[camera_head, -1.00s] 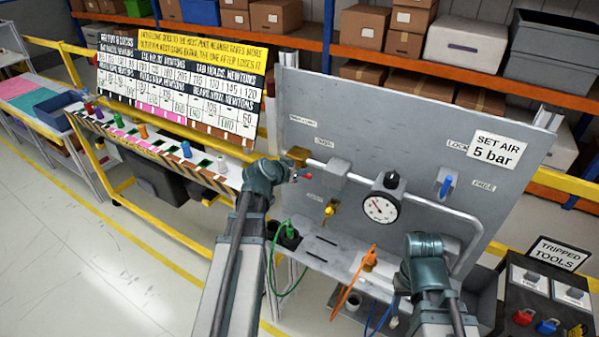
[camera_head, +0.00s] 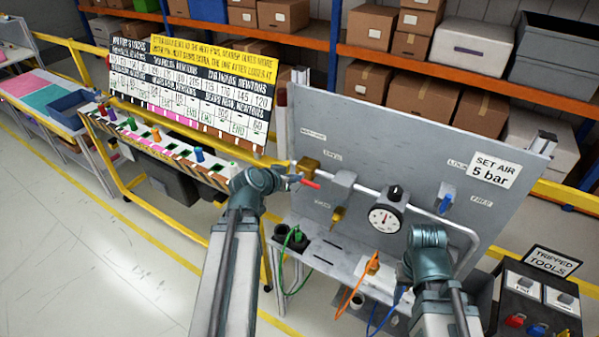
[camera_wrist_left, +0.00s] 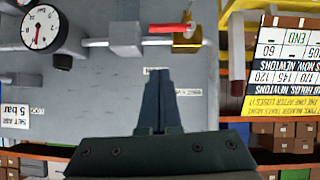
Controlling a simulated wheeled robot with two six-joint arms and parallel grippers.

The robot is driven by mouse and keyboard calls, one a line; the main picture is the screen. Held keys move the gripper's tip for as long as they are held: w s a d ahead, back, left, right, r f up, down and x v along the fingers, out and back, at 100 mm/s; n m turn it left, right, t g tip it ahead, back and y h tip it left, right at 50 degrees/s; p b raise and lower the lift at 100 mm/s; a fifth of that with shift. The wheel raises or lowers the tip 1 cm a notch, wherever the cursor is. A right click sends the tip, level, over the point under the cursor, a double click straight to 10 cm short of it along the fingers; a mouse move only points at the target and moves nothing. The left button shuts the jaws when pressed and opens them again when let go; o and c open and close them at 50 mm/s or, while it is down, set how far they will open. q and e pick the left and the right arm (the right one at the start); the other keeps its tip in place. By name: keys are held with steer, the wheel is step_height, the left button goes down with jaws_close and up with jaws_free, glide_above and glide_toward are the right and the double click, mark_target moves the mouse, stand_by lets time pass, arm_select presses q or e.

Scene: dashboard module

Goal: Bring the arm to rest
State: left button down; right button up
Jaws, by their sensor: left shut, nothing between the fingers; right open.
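My left gripper (camera_head: 292,180) is shut and empty, in front of the left side of the grey panel (camera_head: 375,143). In the left wrist view its dark fingers (camera_wrist_left: 160,82) lie together. The red lever (camera_head: 310,185) of the brass valve (camera_head: 306,166) is close by the fingertips. In the wrist view a gap shows between the fingertips and the red lever (camera_wrist_left: 166,28). My right arm (camera_head: 428,245) stands before the right part of the panel; its gripper fingers are hidden.
A pressure gauge (camera_head: 384,218), a yellow lever (camera_head: 337,214) and a blue lever (camera_head: 445,204) are on the panel's pipe. Orange (camera_head: 352,285) and green hoses (camera_head: 284,265) hang below. A tripped-tools box (camera_head: 540,290) stands at right, a yellow-railed bench (camera_head: 130,185) at left.

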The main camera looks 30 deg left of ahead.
stand_by(0.4)
arm_select(q)
steer(key=s+d+f+m+g+h+b, duration=0.3)
steer(key=d+f+g+b, duration=0.4)
steer(key=d+f, duration=0.9)
steer(key=s+d+f+g+y+b, duration=0.2)
steer(key=s+d+f+y+b, duration=0.1)
steer(key=s+d+f+b, duration=0.1)
steer(key=s+d+f+g+y+b, duration=0.2)
steer(key=s+d+f+y+b, duration=0.1)
steer(key=s+d, duration=0.4)
steer(key=shift+s+d+f+b, duration=0.15)
steer(key=shift+s+f+b, duration=0.3)
steer(key=shift+s+f, duration=0.55)
